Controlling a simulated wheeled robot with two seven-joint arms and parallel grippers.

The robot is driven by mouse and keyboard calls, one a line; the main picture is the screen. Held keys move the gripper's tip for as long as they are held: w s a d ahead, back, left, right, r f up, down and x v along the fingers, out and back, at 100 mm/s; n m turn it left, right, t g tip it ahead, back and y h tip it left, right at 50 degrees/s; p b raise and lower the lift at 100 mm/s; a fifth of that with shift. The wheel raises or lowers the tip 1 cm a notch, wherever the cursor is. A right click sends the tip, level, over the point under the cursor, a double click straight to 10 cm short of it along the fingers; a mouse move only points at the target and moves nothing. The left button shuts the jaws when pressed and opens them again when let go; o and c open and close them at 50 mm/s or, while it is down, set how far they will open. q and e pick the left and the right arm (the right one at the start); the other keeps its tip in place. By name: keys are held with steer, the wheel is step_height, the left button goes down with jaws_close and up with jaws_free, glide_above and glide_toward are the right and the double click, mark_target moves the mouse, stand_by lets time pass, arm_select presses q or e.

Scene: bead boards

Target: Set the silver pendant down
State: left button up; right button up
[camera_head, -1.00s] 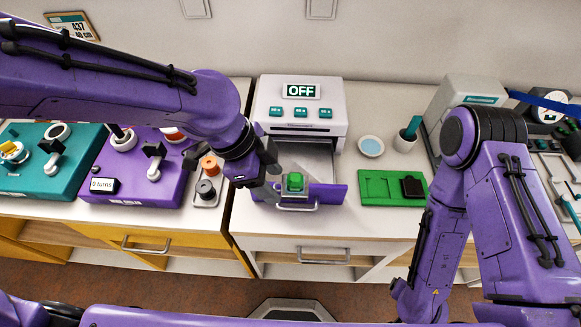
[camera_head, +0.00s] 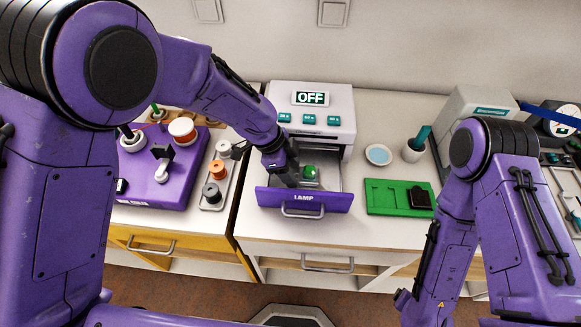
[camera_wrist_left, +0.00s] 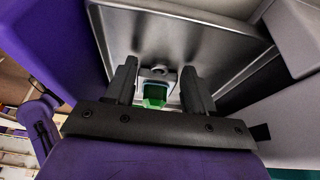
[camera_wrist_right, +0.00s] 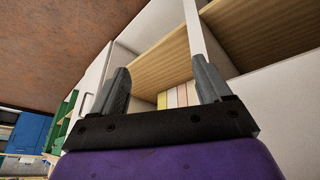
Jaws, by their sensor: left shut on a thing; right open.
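The silver pendant (camera_wrist_left: 158,71) with its green centre is between the fingers of my left gripper (camera_wrist_left: 158,80), which is shut on it. In the head view the green part (camera_head: 310,171) shows beside my left gripper (camera_head: 296,177). Both are within the opened lamp drawer (camera_head: 331,201), behind its purple front. Grey metal drawer walls surround the pendant in the left wrist view. I cannot tell whether the pendant touches the drawer floor. My right gripper (camera_wrist_right: 163,85) is open and empty, low before the cabinet fronts.
The white lamp unit (camera_head: 345,105) reads OFF. A green tray (camera_head: 378,205) with a dark block lies to the right, near a blue dish (camera_head: 378,154) and a cup (camera_head: 413,150). On the left are a purple crank box (camera_head: 150,185) and a spool tray (camera_head: 211,203).

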arm_select(q)
steer(key=o, duration=1)
steer(key=shift+f, duration=0.1)
steer(key=v, duration=1.2)
steer(key=shift+r, duration=0.25)
